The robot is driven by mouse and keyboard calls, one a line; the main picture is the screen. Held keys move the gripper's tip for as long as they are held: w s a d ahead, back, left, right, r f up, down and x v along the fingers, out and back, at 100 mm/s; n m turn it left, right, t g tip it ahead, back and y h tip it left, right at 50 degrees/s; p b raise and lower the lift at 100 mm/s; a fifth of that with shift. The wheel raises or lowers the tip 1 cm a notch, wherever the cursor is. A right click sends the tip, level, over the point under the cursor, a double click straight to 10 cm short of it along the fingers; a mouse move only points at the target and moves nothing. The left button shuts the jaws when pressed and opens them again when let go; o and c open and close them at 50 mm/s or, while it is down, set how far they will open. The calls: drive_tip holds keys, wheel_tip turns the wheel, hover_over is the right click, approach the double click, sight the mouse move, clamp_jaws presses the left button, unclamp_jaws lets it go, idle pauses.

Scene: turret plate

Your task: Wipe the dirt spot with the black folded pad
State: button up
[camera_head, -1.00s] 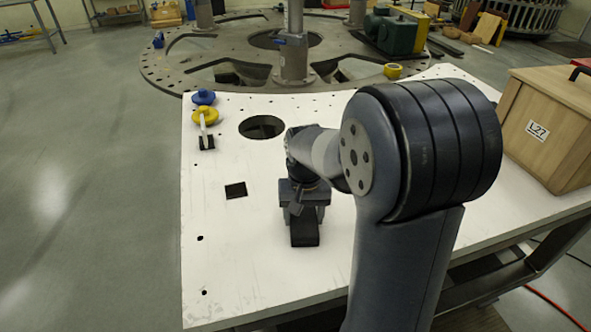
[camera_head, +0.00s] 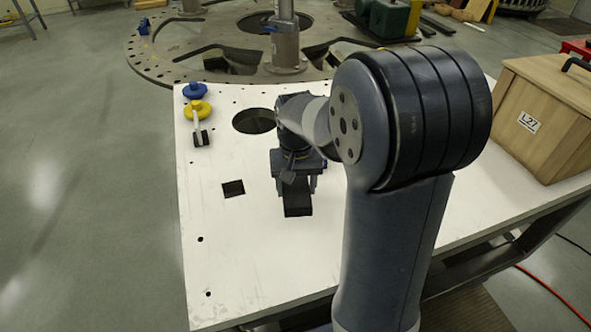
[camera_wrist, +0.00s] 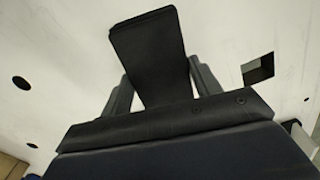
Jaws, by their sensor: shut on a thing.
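The black folded pad (camera_head: 298,204) is held in my gripper (camera_head: 295,184), over the middle of the white plate (camera_head: 240,245). In the wrist view the pad (camera_wrist: 150,52) sticks out from between the two fingers of my gripper (camera_wrist: 163,92). The fingers are shut on it from both sides. I cannot tell whether the pad touches the plate or is just above it. I cannot make out a clear dirt spot; only faint grey marks show on the plate, and my arm hides part of it.
A square opening (camera_head: 233,188) and a large round hole (camera_head: 254,121) are in the plate. Blue (camera_head: 195,90) and yellow (camera_head: 198,108) knobs with a small black-ended tool (camera_head: 201,137) are at the far left edge. A wooden box (camera_head: 545,115) stands at right. The left front is clear.

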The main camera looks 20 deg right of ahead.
drive_tip(key=shift+r+p, duration=0.9)
drive_tip(key=shift+r, duration=0.45)
